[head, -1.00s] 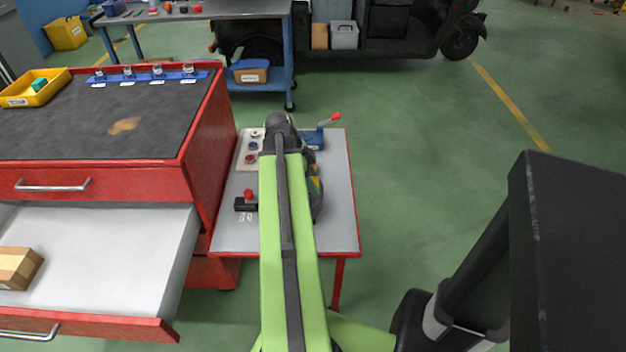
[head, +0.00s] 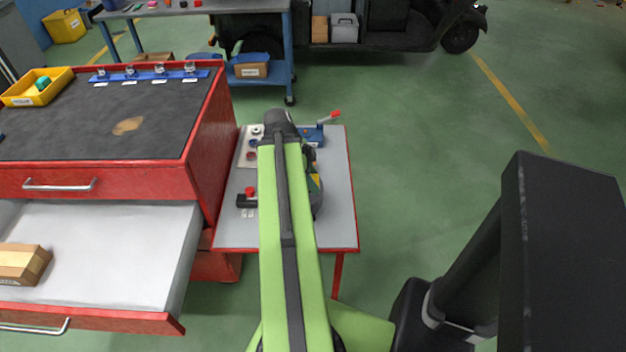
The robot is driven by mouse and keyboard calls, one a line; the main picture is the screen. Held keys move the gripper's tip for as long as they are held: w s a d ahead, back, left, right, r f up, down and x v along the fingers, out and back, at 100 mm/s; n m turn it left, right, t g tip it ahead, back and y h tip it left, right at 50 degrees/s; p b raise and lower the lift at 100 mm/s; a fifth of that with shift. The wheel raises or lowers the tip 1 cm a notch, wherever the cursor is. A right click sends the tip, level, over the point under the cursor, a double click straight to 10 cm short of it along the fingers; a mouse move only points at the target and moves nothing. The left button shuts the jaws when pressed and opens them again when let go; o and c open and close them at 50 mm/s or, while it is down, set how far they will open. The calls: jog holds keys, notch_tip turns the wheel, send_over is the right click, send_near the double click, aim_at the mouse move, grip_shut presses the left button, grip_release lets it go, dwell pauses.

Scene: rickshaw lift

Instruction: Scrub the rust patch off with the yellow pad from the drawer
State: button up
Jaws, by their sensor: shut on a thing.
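The rust patch (head: 128,125) is a tan-brown stain on the dark top of the red cabinet (head: 205,125). The drawer (head: 120,240) below is open, with a pale bare floor and a cardboard box (head: 22,264) at its left. My gripper cannot be made out. A dark shape with a yellow patch (head: 316,184) shows beside the arm; I cannot tell what it is.
A yellow bin (head: 40,88) with a teal item and a blue rail (head: 150,75) with several knobs stand along the cabinet's back edge. The side table (head: 338,215) holds a blue vise-like tool (head: 312,136) and a red-knobbed device (head: 248,199). Open green floor lies right.

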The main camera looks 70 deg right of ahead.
jog(key=shift+r+p, duration=0.8)
jog(key=shift+r, duration=0.5)
notch_tip(320, 180, up, 3)
jog(key=p, duration=0.3)
jog(key=shift+r, duration=0.1)
jog(key=shift+s, duration=0.1)
